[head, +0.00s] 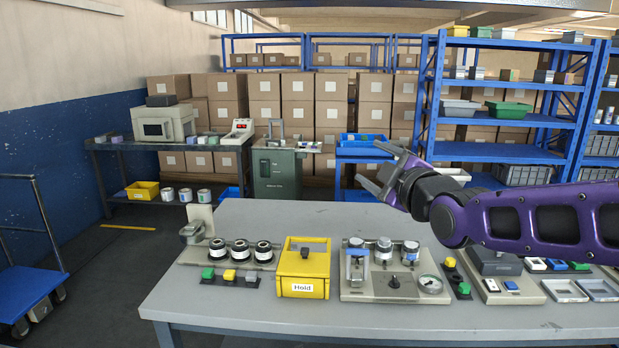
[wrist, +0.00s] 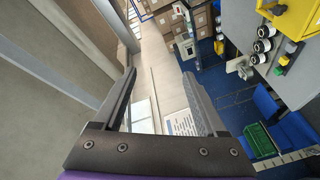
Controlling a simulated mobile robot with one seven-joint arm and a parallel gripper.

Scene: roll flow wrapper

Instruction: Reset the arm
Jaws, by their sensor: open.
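My purple arm reaches in from the right in the head view, above the grey workbench (head: 220,308). My gripper (head: 368,180) is held well above the bench, pointing left, with its fingers apart. In the wrist view my gripper (wrist: 165,95) shows two dark fingers spread wide with nothing between them. Beyond the fingers are the wall, the floor and stacked boxes. The gripper touches nothing that I can see.
On the bench stand a yellow "Hold" box (head: 303,265), a gauge panel (head: 395,285) with several cylinders, a roll fixture (head: 238,255) and small buttons. A blue cart (head: 18,290) stands left. Blue shelves (head: 510,115) and cartons stand behind. The air above the bench's left is clear.

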